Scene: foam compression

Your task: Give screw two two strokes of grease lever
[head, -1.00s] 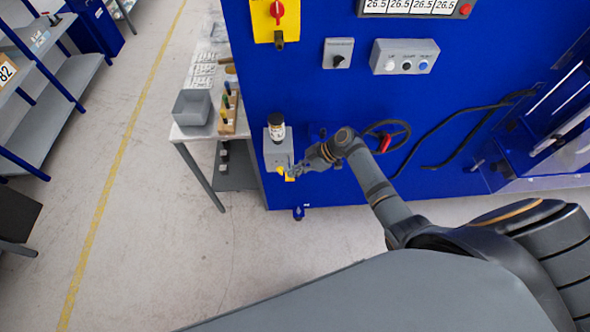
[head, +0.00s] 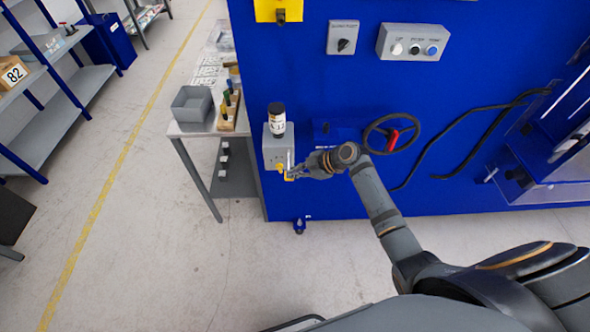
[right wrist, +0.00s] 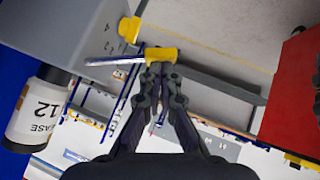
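The grease unit is a grey box (head: 268,152) on the left end of the blue machine front. A white bottle with a black cap (head: 277,122) stands upright on it; in the right wrist view the bottle (right wrist: 35,112) reads "GREASE" and "12". A silver lever rod (right wrist: 103,61) ends in a yellow grip (right wrist: 163,54). My right gripper (right wrist: 157,70) has its fingers close together at this grip and appears shut on it; the fingertips partly hide the contact. A second yellow part (right wrist: 129,29) sits at the box's marked face. My left gripper is not in view.
A handwheel (head: 374,134) with a red handle is right of my right gripper. Black cables hang farther right. A side table with a grey bin (head: 191,104) and a wooden rack (head: 229,113) stands left of the grease unit.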

